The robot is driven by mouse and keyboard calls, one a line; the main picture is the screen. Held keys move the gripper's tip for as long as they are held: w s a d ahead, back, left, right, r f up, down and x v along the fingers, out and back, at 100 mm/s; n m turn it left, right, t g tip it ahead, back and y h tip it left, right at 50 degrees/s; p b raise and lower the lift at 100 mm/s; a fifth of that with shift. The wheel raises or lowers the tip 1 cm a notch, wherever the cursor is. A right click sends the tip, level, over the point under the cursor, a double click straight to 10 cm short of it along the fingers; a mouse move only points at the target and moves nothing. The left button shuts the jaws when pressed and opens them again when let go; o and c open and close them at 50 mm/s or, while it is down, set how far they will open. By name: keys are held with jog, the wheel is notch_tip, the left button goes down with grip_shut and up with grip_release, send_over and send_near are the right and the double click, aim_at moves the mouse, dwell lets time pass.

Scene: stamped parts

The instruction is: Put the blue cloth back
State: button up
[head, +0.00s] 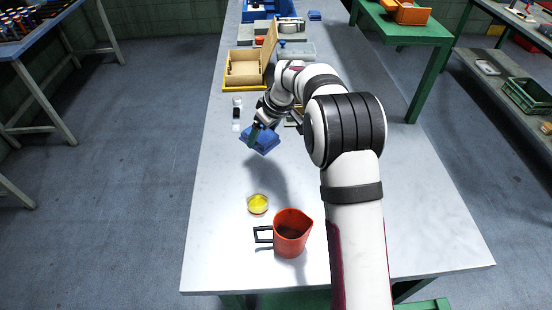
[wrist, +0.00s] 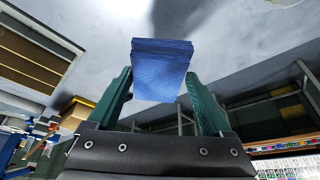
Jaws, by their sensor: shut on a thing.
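The blue cloth (head: 260,142) is a folded, layered square, held tilted above the light table. Its shadow falls on the table nearer to me, apart from it. My gripper (head: 258,131) is shut on the cloth. In the wrist view the cloth (wrist: 163,66) sits between the two green fingers of my gripper (wrist: 160,88), and its far end sticks out past the tips. Another small blue folded piece (head: 314,15) lies at the far end of the table.
A red jug (head: 291,236) and a small dish with yellow contents (head: 258,204) stand at the near end. A wooden box with a raised lid (head: 244,72) stands beyond the gripper. Small items (head: 237,113) lie at the left edge. The table's near left is clear.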

jog(key=s+d+r+m+h, duration=0.1)
jog(key=s+d+m, duration=0.15)
jog(key=d, duration=0.75)
jog(key=s+d+r+m, duration=0.1)
jog(key=s+d+m, duration=0.15)
jog(key=d, duration=0.75)
jog(key=shift+n+t, duration=0.4)
jog(key=shift+n, duration=0.1)
jog(key=w+a+f, duration=0.1)
jog(key=a+f, duration=0.1)
jog(key=a, duration=0.1)
jog(key=w+a+f, duration=0.2)
jog(key=a, duration=0.1)
jog(key=w+a+f, duration=0.2)
jog(key=a, duration=0.1)
jog(key=shift+w, duration=0.2)
jog(key=shift+w+a+f, duration=0.1)
jog(key=shift+a+f, duration=0.05)
jog(key=shift+f, duration=0.9)
jog(key=shift+w+a+f, duration=0.1)
jog(key=shift+f, duration=0.95)
jog(key=shift+s+f, duration=0.1)
